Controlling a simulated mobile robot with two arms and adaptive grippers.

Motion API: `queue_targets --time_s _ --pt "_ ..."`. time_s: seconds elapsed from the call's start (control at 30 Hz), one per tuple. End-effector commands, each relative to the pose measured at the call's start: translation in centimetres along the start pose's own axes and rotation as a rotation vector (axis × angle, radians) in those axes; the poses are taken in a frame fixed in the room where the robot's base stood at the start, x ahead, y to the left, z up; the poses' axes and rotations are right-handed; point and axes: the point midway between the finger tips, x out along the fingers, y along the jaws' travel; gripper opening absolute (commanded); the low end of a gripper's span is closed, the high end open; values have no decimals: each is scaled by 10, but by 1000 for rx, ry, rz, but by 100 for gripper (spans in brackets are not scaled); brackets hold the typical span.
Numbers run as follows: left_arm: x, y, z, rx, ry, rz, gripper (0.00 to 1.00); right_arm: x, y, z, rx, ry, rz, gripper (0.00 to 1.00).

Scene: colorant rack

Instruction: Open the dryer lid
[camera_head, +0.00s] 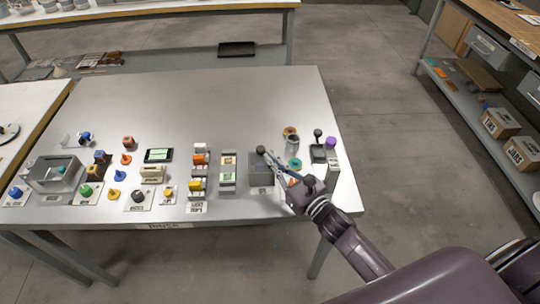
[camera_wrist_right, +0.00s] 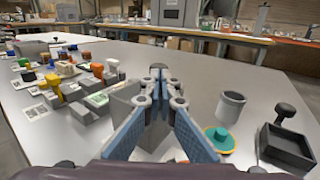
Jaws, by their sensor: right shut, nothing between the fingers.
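A grey box (camera_head: 261,175), which may be the dryer, stands right of the middle of the steel table. It also shows in the wrist view (camera_wrist_right: 122,104), partly hidden behind my fingers. My right gripper (camera_head: 268,157) reaches over the box from the right, its fingers shut and empty. In the wrist view the blue finger pads (camera_wrist_right: 158,85) meet at the tips. A dark round end shows at the fingertips in the head view; I cannot tell whether it is a knob or part of the gripper. No raised lid shows on this box. My left gripper is out of view.
A grey cup (camera_wrist_right: 230,106), a teal disc (camera_wrist_right: 219,139) and a black tray with a knob (camera_wrist_right: 287,145) stand right of the box. Racks (camera_head: 198,160) and coloured knobs lie left. Another grey open box (camera_head: 55,181) is far left. The table's back is clear.

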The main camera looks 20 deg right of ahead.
Motion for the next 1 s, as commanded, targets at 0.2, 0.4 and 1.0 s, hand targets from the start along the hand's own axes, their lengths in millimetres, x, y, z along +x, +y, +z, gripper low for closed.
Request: queue_targets --time_s 0.2,0.4,1.0 --pt "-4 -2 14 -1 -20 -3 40 10 1 0 1 1 1 0" --pt "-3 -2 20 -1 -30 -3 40 10 0 0 1 0 1 0" --pt "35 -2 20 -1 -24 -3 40 74 -42 -3 -4 -2 2 0"
